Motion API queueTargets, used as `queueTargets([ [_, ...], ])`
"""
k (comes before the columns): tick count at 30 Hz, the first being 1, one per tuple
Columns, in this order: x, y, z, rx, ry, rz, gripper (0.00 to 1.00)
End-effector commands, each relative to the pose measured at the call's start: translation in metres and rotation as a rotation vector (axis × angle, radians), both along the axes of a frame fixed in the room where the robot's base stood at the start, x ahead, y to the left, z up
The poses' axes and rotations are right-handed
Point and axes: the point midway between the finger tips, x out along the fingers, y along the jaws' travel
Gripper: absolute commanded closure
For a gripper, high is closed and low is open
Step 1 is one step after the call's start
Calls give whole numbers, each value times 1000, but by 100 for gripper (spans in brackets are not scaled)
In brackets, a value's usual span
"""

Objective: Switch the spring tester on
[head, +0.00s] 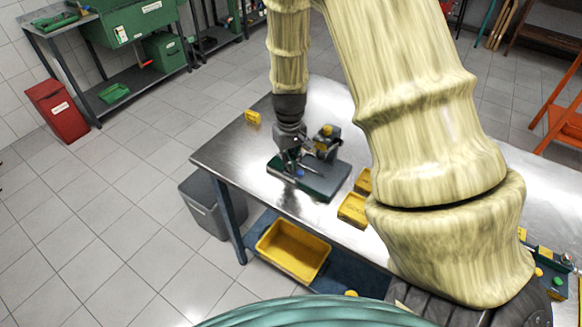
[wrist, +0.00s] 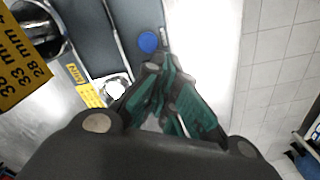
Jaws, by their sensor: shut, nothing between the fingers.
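The spring tester (head: 318,184) is a dark green-grey device with a yellow part on top, standing on the steel bench near its left end. My gripper (head: 294,172) is over its near left part in the head view. In the wrist view, a round blue knob (wrist: 148,43) sits on the tester's grey surface, just beyond the tips of my gripper (wrist: 160,72). The fingers are shut and empty. I cannot tell whether they touch the knob, or whether the knob is the switch. My arm and fingers hide part of the tester.
A yellow card with millimetre sizes (wrist: 22,62) shows at left in the wrist view. Yellow bins (head: 353,209) stand right of the tester on the bench (head: 235,150). A yellow tray (head: 292,252) is on the lower shelf; a grey bin (head: 205,208) stands beside the bench.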

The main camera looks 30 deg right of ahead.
Motion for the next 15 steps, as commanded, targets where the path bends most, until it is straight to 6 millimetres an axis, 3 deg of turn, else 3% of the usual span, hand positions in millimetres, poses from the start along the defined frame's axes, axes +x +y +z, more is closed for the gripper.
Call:
queueTargets([
  [15, 0, 0, -6, 0, 0, 0, 100],
])
